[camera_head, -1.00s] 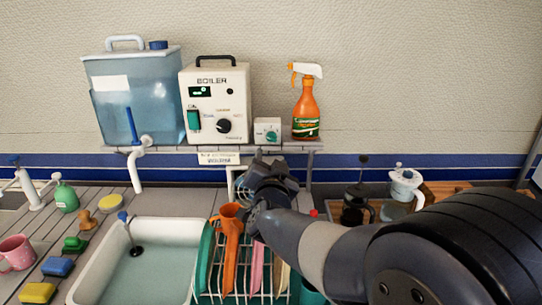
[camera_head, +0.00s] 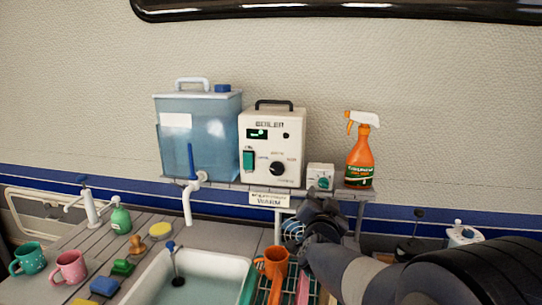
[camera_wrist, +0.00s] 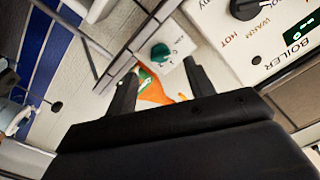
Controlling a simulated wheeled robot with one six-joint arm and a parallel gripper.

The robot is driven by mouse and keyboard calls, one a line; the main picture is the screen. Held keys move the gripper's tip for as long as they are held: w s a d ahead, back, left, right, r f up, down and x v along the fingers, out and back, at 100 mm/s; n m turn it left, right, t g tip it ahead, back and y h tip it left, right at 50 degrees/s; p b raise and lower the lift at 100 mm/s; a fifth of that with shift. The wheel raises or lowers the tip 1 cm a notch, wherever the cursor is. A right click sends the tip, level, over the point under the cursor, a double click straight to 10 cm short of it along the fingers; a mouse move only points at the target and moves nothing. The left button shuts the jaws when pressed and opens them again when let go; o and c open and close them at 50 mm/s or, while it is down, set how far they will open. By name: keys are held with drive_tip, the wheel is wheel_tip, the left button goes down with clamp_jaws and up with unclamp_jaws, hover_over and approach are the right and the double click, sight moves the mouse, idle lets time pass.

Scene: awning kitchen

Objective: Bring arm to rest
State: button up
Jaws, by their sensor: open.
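My arm reaches in from the lower right in the head view. My gripper (camera_head: 322,208) is in front of the shelf edge, below the small dial box (camera_head: 320,177) and above the dish rack. In the wrist view my gripper (camera_wrist: 160,88) shows two black fingers spread apart with nothing held between them. Beyond the fingers are the small dial box with its green knob (camera_wrist: 160,53) and part of the orange spray bottle (camera_wrist: 153,88).
The boiler (camera_head: 272,145), blue water tank (camera_head: 200,138) and spray bottle (camera_head: 361,150) stand on the shelf. Below are the sink (camera_head: 215,272), an orange mug (camera_head: 273,262) in the rack, a pink mug (camera_head: 69,267), a teal mug (camera_head: 29,259) and sponges.

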sight(323, 187)
drive_tip(key=w, duration=0.2)
drive_tip(key=w+d, duration=0.1)
drive_tip(key=w, duration=0.2)
drive_tip(key=shift+p, duration=0.3)
drive_tip(key=shift+s, duration=0.1)
